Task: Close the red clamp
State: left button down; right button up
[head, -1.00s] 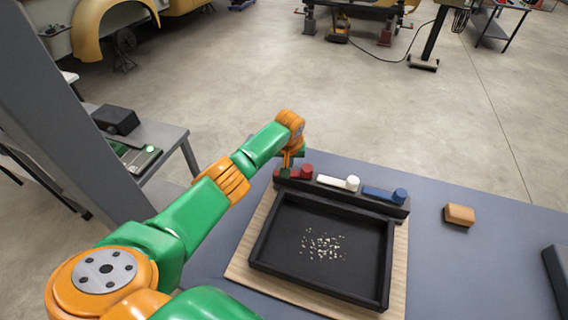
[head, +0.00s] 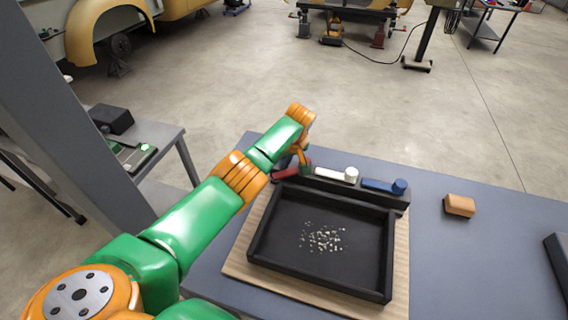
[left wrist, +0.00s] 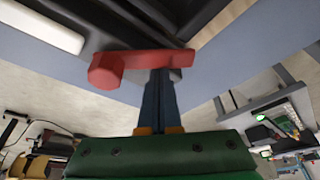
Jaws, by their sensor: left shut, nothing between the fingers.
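The red clamp (head: 285,174) sits at the left end of a dark rail behind the black tray (head: 262,235). In the left wrist view its red lever (left wrist: 142,60) lies across the picture, with a rounded knob at the left end. My left gripper (head: 304,165) is shut and empty at the red clamp's right part, partly hiding it in the head view. In the left wrist view the closed fingers (left wrist: 158,98) reach up to the lever, right of its knob; I cannot tell whether they touch it. My right gripper is not in view.
A white clamp (head: 332,174) and a blue clamp (head: 380,186) sit to the right on the same rail. The tray holds small pale bits and lies on a wooden board (head: 236,262). An orange-brown block (head: 459,205) and a dark object (head: 558,262) are further right.

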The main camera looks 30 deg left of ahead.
aim_at(287, 175)
pick_arm(q)
jog(key=shift+s+d+f+n+g+b, duration=0.15)
jog(key=shift+d+n+b, duration=0.1)
jog(key=shift+n, duration=0.25)
jog(key=shift+s+d+r+n+g+b, duration=0.1)
jog(key=shift+s+n+g+b, duration=0.1)
jog(key=shift+n, duration=0.3)
jog(key=n+b, duration=0.1)
jog(key=b, duration=0.1)
jog(key=d+f+n+b, duration=0.1)
jog(key=b, duration=0.1)
jog(key=shift+s+n+g+y, duration=0.3)
jog(key=shift+g+y, duration=0.05)
jog(key=shift+y, duration=0.05)
jog(key=shift+p+v, duration=1.05)
jog(key=shift+p, duration=0.2)
jog(key=shift+s+d+f, duration=0.1)
jog(key=shift+s+f, duration=0.15)
jog(key=shift+d+f, duration=0.1)
jog(key=shift+f, duration=0.05)
jog(key=shift+s+d, duration=0.2)
jog(key=shift+d, duration=0.4)
jog(key=shift+p, duration=0.3)
